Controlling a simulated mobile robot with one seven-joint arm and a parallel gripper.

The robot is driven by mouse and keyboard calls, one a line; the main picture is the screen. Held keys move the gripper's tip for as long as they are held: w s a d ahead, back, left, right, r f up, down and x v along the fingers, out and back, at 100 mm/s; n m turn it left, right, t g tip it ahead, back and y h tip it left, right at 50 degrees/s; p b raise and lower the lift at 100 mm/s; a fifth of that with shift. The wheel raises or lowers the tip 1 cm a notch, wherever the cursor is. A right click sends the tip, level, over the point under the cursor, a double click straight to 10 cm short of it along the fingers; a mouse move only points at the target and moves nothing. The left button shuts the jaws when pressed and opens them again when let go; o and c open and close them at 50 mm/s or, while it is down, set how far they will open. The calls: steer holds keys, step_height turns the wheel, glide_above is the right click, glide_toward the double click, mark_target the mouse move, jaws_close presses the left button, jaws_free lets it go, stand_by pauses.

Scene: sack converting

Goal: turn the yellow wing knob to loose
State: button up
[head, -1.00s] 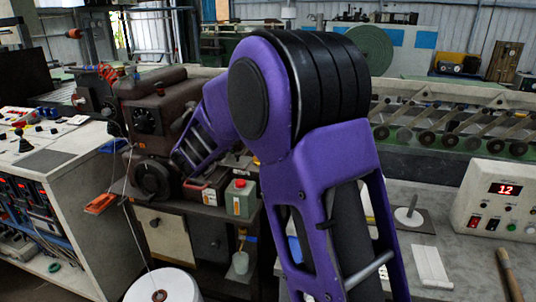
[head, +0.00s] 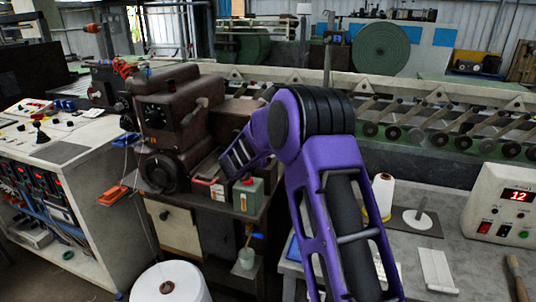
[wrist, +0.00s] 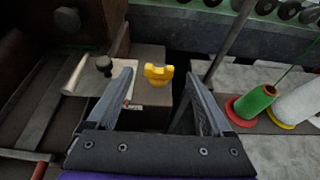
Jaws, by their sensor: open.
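The yellow wing knob (wrist: 158,74) shows in the wrist view, on or just beyond the end of a grey-brown block. It lies between the lines of my two fingers, near the level of their tips. My gripper (wrist: 160,84) is open and empty, its fingers spread to either side of the knob. I cannot tell the depth gap between the tips and the knob. In the head view, the knob and my gripper are hidden behind my purple arm.
A dark machine (head: 170,113) stands left of my arm, with a green can (head: 247,195) on the bench before it. In the wrist view, a grey post (wrist: 232,38) rises right of the knob. A green spool (wrist: 255,101) stands further right. A black knob (wrist: 103,65) lies left.

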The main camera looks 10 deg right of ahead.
steer(key=x, duration=0.5)
jaws_close()
stand_by(0.4)
